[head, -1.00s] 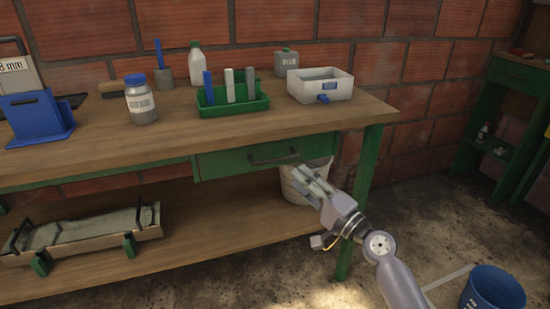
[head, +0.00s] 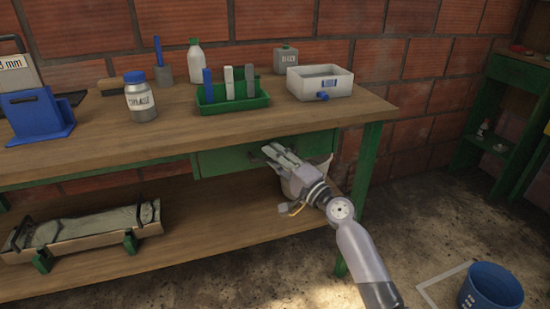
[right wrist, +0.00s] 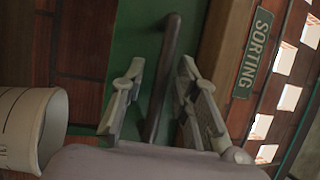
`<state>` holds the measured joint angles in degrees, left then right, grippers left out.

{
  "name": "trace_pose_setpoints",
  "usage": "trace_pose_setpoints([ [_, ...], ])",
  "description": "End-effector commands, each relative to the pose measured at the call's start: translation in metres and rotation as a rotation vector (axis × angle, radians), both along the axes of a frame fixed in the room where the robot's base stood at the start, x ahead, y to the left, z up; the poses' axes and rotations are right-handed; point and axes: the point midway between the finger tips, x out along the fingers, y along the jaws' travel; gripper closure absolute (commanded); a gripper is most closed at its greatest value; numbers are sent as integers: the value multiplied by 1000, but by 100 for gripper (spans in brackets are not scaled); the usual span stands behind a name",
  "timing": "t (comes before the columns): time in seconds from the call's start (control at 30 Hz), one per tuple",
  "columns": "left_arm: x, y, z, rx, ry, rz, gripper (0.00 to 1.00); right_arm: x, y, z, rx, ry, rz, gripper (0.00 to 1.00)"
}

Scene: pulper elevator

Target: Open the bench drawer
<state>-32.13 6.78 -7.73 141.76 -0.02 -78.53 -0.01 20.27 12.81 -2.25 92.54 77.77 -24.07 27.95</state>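The bench drawer (head: 222,162) has a green front under the wooden worktop and looks closed. Its dark bar handle (right wrist: 160,85) shows in the right wrist view, running between the two fingers of my right gripper (right wrist: 155,98). The fingers are open, one on each side of the handle, with a gap visible on both sides. In the head view my right gripper (head: 274,152) is in front of the drawer's right part and hides most of the handle. My left gripper is in neither current view.
A white bucket (right wrist: 35,125) stands beside the gripper under the bench. The worktop (head: 160,135) holds a green tray (head: 232,106), a white box (head: 320,84) and bottles. A green bench leg (head: 366,175) is right of the drawer. A blue bucket (head: 490,290) stands on the floor.

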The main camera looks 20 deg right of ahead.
Motion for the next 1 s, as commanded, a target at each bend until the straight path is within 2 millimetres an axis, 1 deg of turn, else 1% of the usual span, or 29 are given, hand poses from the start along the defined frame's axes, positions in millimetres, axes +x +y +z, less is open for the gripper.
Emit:
trace_pose_setpoints([
  [0.03, 0, 0, 0, 0, -1, 0, 60, 0, 0, 0, 0, 0, 0, 77],
  [0.37, 0, 0, 0, 0, 0, 0, 60, 0, 0, 0, 0, 0, 0, 99],
  [1.0, 0, 0, 0, -1, 1, 0, 60, 0, 0, -1, -2, 1, 0, 100],
])
